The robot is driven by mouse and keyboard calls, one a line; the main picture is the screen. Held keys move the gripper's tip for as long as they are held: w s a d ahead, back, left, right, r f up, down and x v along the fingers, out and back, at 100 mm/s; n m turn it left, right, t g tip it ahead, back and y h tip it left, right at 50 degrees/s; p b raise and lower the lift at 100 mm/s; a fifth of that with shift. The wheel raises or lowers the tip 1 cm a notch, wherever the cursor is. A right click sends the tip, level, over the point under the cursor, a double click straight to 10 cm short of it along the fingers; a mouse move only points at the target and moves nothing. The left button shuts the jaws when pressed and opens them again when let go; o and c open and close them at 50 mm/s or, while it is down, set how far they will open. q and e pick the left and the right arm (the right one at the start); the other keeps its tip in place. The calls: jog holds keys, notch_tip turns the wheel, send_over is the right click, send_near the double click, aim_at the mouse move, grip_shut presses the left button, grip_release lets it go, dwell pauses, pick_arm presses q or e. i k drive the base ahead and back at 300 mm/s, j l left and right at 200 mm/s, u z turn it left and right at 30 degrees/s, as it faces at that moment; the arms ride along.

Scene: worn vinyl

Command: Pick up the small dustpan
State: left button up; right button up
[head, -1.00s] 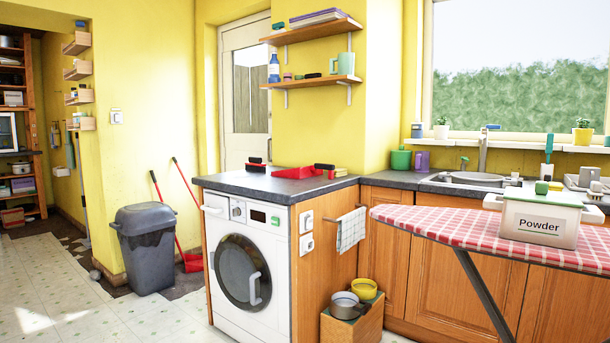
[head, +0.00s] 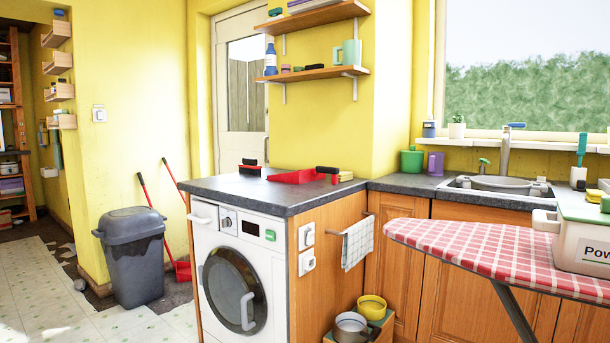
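A small red dustpan (head: 292,176) with a black handle (head: 328,170) lies on the dark grey counter (head: 240,190) above the washing machine. Its handle points right, beside a small yellow item (head: 346,176). A red and black brush-like item (head: 250,167) stands to its left at the back of the counter. Neither of my grippers shows in the head view.
The white washing machine (head: 243,275) fills the space under the counter. An ironing board (head: 470,250) with a white powder box (head: 585,240) juts in at the right. A grey bin (head: 133,262) stands left. Pots (head: 352,327) sit low in front.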

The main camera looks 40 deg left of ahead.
aim_at(303, 177)
jog(key=i+j, duration=0.9)
jog(key=j+u, duration=0.05)
